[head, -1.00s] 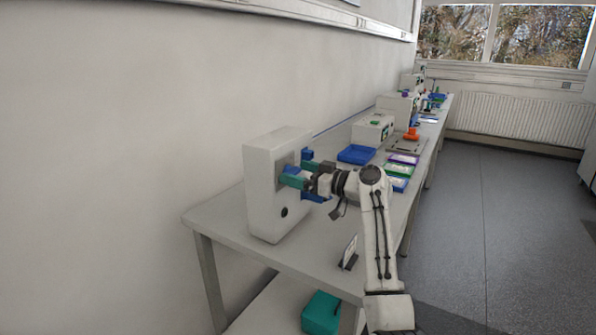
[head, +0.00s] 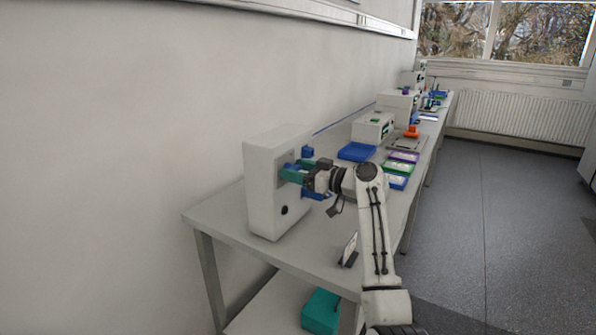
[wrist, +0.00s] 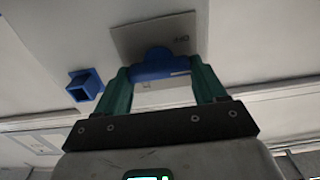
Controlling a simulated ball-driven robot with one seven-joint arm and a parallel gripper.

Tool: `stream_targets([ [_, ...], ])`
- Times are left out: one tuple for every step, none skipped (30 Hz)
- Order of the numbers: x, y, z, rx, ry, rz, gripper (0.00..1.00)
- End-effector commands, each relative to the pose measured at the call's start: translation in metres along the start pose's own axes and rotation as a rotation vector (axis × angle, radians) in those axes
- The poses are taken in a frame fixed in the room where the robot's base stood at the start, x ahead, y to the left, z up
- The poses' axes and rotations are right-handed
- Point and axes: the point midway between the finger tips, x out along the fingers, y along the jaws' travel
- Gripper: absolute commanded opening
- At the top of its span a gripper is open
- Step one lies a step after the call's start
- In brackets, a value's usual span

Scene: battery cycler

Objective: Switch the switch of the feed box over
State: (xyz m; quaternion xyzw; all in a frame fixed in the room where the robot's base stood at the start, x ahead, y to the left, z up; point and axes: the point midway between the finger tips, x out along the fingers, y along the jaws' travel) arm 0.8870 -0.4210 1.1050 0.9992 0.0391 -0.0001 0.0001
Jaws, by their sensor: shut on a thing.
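The feed box (head: 262,190) is a white upright box at the near left end of the bench. The switch's blue handle (wrist: 160,65) stands out from this plate, between the green fingers of my gripper (wrist: 161,76). My gripper is shut on the handle. In the head view my gripper (head: 292,174) is at the box's front face and hides most of the handle. Which position the switch is in cannot be told.
A blue square socket (wrist: 85,86) sits on the box face beside the plate. A small dark stand (head: 349,251) is near the bench's front edge. A blue tray (head: 357,152), coloured trays and other devices stand farther along. A teal bin (head: 321,311) is below.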

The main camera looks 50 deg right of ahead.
Motion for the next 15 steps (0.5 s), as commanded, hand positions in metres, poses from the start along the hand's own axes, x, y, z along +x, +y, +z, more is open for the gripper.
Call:
stream_targets([
  [-0.0001,0.0,0.0002,0.001,0.0,0.0,0.4],
  [-0.0002,0.0001,0.0002,0.001,0.0,0.0,0.4],
  [-0.0002,0.0001,0.0002,0.004,0.0,0.0,0.4],
  [-0.0001,0.0001,0.0001,0.007,0.0,0.0,0.4],
  [-0.0002,0.0001,0.0001,0.01,0.0,0.0,0.4],
  [-0.0002,0.0001,0.0001,0.017,0.0,0.0,0.4],
  [-0.0002,0.0002,0.0,0.024,0.0,0.0,0.4],
  [-0.0001,0.0002,0.0,0.032,0.0,0.0,0.4],
  [-0.0001,0.0003,-0.0001,0.047,0.0,0.0,0.4],
  [-0.0001,0.0004,-0.0002,0.059,0.0,0.0,0.4],
  [0.0,0.0004,-0.0003,0.073,0.0,0.0,0.4],
  [0.0001,0.0004,-0.0003,0.095,0.0,-0.001,0.4],
  [0.0002,0.0004,-0.0004,0.113,0.0,-0.001,0.4],
  [0.0003,0.0004,-0.0004,0.133,0.0,-0.001,0.4],
  [0.0003,0.0005,-0.0005,0.162,-0.001,-0.001,0.4],
])
